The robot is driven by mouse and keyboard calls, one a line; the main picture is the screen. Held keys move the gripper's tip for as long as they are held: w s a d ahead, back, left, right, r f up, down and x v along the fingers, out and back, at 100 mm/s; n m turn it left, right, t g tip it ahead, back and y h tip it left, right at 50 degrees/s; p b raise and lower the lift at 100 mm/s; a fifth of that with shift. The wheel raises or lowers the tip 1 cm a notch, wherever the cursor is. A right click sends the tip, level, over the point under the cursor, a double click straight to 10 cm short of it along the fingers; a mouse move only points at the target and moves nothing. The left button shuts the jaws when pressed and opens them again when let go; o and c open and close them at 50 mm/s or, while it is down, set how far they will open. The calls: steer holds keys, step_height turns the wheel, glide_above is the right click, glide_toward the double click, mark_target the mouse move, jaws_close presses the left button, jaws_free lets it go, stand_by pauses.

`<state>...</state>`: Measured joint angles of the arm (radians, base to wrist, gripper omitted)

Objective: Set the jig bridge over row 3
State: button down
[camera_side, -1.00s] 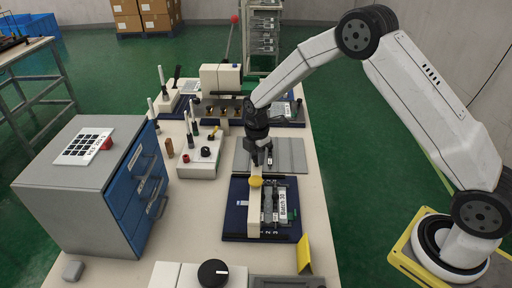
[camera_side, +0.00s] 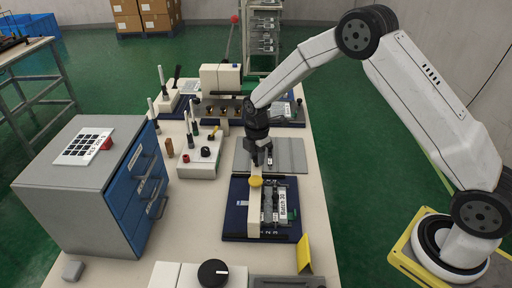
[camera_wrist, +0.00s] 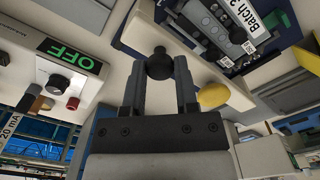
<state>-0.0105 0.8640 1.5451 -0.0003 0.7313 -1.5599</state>
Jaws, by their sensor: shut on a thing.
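The jig bridge (camera_side: 255,212) is a long cream bar with a yellow knob (camera_side: 256,182) near its far end. In the side view it lies along or just above the left part of the dark blue jig plate (camera_side: 233,222); I cannot tell whether it touches. My gripper (camera_side: 262,163) is at the bridge's far end. In the wrist view my gripper (camera_wrist: 160,70) is shut on the bridge's black grip knob (camera_wrist: 159,63), with the yellow knob (camera_wrist: 213,96) beside the right finger. Keypad strips and a "Batch" label (camera_side: 283,205) lie right of the bar. Row numbers are not readable.
A grey plate (camera_side: 290,152) lies behind the jig. A control box (camera_side: 199,160) with knobs stands to the left, showing "OFF" (camera_wrist: 70,55) in the wrist view. A yellow angled piece (camera_side: 304,254) stands at the front right. A blue-drawered cabinet (camera_side: 125,190) stands far left.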

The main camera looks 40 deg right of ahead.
steer(key=s+d, duration=0.4)
stand_by(0.5)
steer(key=shift+c, duration=1.8)
jaws_free()
steer(key=shift+r, duration=0.15)
step_height(320, 180, up, 8)
steer(key=shift+f, duration=0.2)
steer(key=shift+s, duration=0.15)
